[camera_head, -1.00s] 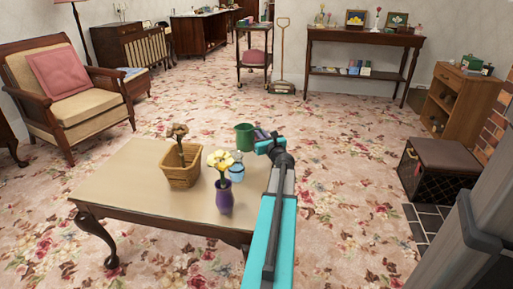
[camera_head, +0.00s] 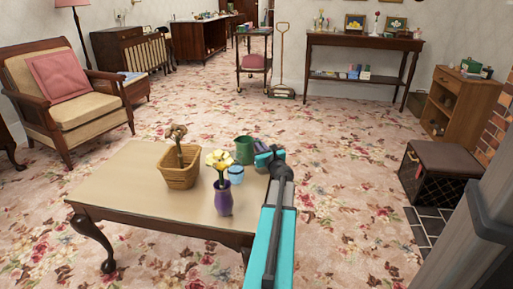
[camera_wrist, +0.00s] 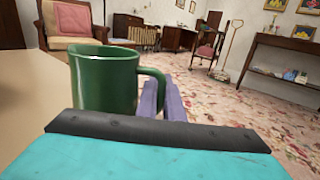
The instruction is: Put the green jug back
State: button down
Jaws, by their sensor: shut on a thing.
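The green jug (camera_head: 244,150) is upright at the far right edge of the low wooden table (camera_head: 125,180). It looks close to the tabletop; I cannot tell whether it touches it. My gripper (camera_head: 263,158) is on the jug's right side. In the wrist view, the jug (camera_wrist: 104,82) fills the left middle, its handle pointing right. The purple fingers of my gripper (camera_wrist: 160,98) are shut on that handle. The jug's base is hidden behind the dark bar of my gripper.
On the table, a blue cup (camera_head: 236,175) stands just in front of the jug. A purple vase with yellow flowers (camera_head: 223,198) and a wicker basket (camera_head: 179,172) are nearby. A dark crate (camera_head: 440,175) stands at the right. Carpet between is clear.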

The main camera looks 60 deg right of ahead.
dwell(0.3)
jog(key=c, duration=1.9)
grip_release()
jog(key=shift+r, duration=0.1)
jog(key=shift+p+v, duration=1.45)
jog(key=shift+v, duration=4.55)
jog(key=shift+w, duration=0.1)
